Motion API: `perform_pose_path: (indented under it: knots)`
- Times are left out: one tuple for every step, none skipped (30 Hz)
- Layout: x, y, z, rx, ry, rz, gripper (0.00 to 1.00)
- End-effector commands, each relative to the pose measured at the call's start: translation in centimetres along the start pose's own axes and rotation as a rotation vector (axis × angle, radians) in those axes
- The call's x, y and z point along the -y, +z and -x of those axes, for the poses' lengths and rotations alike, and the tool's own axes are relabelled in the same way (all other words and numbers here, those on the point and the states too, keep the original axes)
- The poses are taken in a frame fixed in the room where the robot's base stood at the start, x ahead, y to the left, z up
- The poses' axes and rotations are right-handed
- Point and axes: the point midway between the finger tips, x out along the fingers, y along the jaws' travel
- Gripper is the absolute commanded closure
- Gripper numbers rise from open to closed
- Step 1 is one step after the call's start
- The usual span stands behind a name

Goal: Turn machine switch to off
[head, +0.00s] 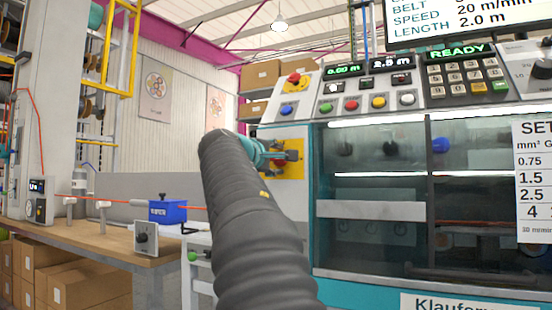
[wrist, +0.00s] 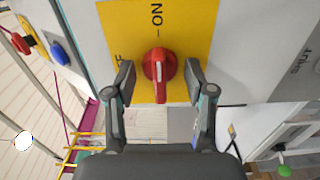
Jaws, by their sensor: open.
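The machine switch is a red rotary knob (wrist: 159,66) on a yellow plate (wrist: 190,22), seen in the wrist view. An ON mark is printed above it there, and part of another label shows beside the left finger, mostly hidden. The knob's bar lies up and down in that picture, in line with the ON mark. My gripper (wrist: 160,80) is open, one finger on each side of the knob, with small gaps visible. In the head view the yellow plate (head: 291,172) is on the machine's left front, and my gripper (head: 276,154) partly hides the knob.
Above the plate is a sloped panel with a red emergency button (head: 294,77), a blue button (head: 287,109) and several other buttons. The machine's glazed front (head: 375,160) is to the right. A wooden bench (head: 105,245) with a blue block (head: 167,212) stands left.

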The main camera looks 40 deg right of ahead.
Motion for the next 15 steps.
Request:
perform_pose_path:
  knots:
    - [0.02, 0.0, 0.0, 0.0, 0.0, 0.0, 0.46]
    - [0.02, 0.0, 0.0, 0.0, 0.0, 0.0, 0.46]
    - [0.02, 0.0, 0.01, 0.0, 0.0, 0.0, 0.51]
    - [0.02, 0.0, 0.01, 0.0, 0.0, 0.0, 0.58]
    - [0.01, 0.0, 0.01, 0.0, 0.0, 0.0, 0.66]
    - [0.01, 0.0, 0.01, 0.0, 0.0, 0.0, 0.76]
    - [0.02, 0.0, 0.01, 0.0, 0.0, 0.0, 0.82]
    - [0.02, 0.0, 0.01, 0.0, 0.0, 0.0, 0.82]
    - [0.02, 0.0, 0.01, 0.0, 0.0, 0.0, 0.82]
    - [0.02, 0.0, 0.01, 0.0, 0.0, 0.0, 0.82]
    - [0.01, 0.01, 0.02, 0.0, 0.0, 0.0, 0.82]
    - [0.0, 0.01, 0.01, 0.0, 0.0, 0.002, 0.81]
    - [-0.03, 0.01, 0.02, 0.0, 0.0, 0.006, 0.81]
    - [-0.07, 0.01, 0.02, 0.0, 0.0, 0.012, 0.81]
    - [-0.11, 0.01, 0.02, 0.0, -0.001, 0.025, 0.81]
